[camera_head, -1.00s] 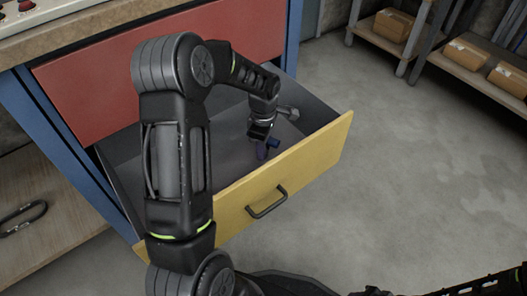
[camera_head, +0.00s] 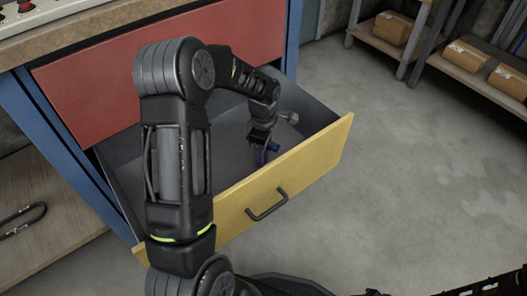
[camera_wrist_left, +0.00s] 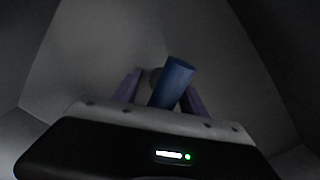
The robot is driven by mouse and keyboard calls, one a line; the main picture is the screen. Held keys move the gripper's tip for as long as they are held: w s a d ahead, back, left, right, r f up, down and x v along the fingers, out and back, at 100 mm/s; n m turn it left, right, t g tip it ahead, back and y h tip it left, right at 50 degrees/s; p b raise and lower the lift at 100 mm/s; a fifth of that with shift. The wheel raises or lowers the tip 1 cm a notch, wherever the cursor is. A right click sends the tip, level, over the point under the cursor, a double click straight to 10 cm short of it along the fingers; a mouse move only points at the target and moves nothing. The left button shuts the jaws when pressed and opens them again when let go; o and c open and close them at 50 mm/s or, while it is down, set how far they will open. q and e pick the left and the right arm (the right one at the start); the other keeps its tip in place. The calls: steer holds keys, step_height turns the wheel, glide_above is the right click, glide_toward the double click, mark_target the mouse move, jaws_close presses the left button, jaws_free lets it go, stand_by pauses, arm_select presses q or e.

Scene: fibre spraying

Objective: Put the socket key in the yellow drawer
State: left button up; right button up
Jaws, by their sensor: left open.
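The yellow drawer (camera_head: 318,150) is pulled out of a blue and red cabinet, and its grey inside shows. My left gripper (camera_head: 262,157) is down inside the drawer, close behind the yellow front, and is open. The socket key is the blue cylinder (camera_wrist_left: 172,82) in the left wrist view. It stands tilted between the two purple fingers (camera_wrist_left: 160,90), with a gap to at least one of them. In the head view the key is small and mostly hidden by the gripper. My right gripper does not show.
The red drawer (camera_head: 150,75) above is closed. The yellow front has a dark handle (camera_head: 267,205). Shelves with cardboard boxes (camera_head: 392,27) stand at the back right. The grey floor (camera_head: 420,190) to the right is clear. A dark looped object (camera_head: 22,219) lies on the lower left shelf.

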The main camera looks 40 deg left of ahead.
arm_select(q)
step_height(320, 180, up, 12)
steer(key=p, duration=0.4)
steer(key=shift+r, duration=0.2)
steer(key=shift+p, duration=0.3)
